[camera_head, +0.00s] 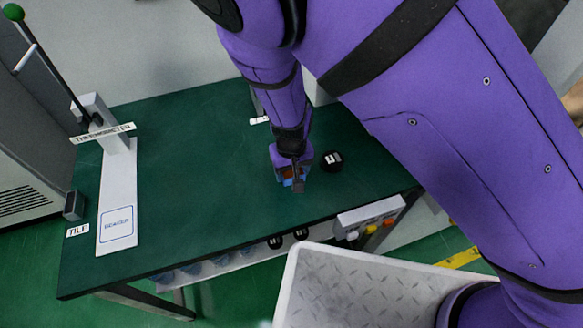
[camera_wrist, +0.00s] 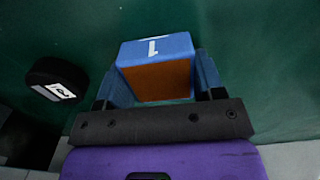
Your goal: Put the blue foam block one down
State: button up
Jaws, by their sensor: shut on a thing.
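The blue foam block one (camera_wrist: 155,50) is between the fingers of my gripper (camera_wrist: 157,82) in the wrist view. It has a white "1" on its blue face and an orange-brown face towards the camera. In the head view the block (camera_head: 287,173) shows only partly, behind my gripper (camera_head: 290,178), over the green table (camera_head: 200,150). The gripper is shut on it. I cannot tell whether the block touches the table or hangs just above it.
A black round piece with a white label (camera_head: 331,160) is close beside the gripper, also in the wrist view (camera_wrist: 56,82). A white stand labelled thermometer (camera_head: 117,190) is at the left. A switch box (camera_head: 369,217) is at the front right edge. The table's middle left is clear.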

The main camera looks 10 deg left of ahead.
jog(key=o, duration=0.9)
notch_tip(320, 180, up, 12)
jog(key=w+d+r+m+y, duration=0.3)
jog(key=d+r, duration=1.8)
jog(key=shift+s+d+r+m+t+h, duration=0.7)
jog(key=shift+s+d+r, duration=1.4)
jog(key=shift+d, duration=1.15)
jog(key=shift+s+d+r+m+t+h, duration=0.4)
jog(key=shift+s+d+r+t, duration=0.9)
jog(key=shift+s+d, duration=1.7)
jog(key=shift+s+d+r+m+t+h, duration=0.5)
jog(key=shift+s+d+r, duration=1.6)
jog(key=shift+d, duration=1.35)
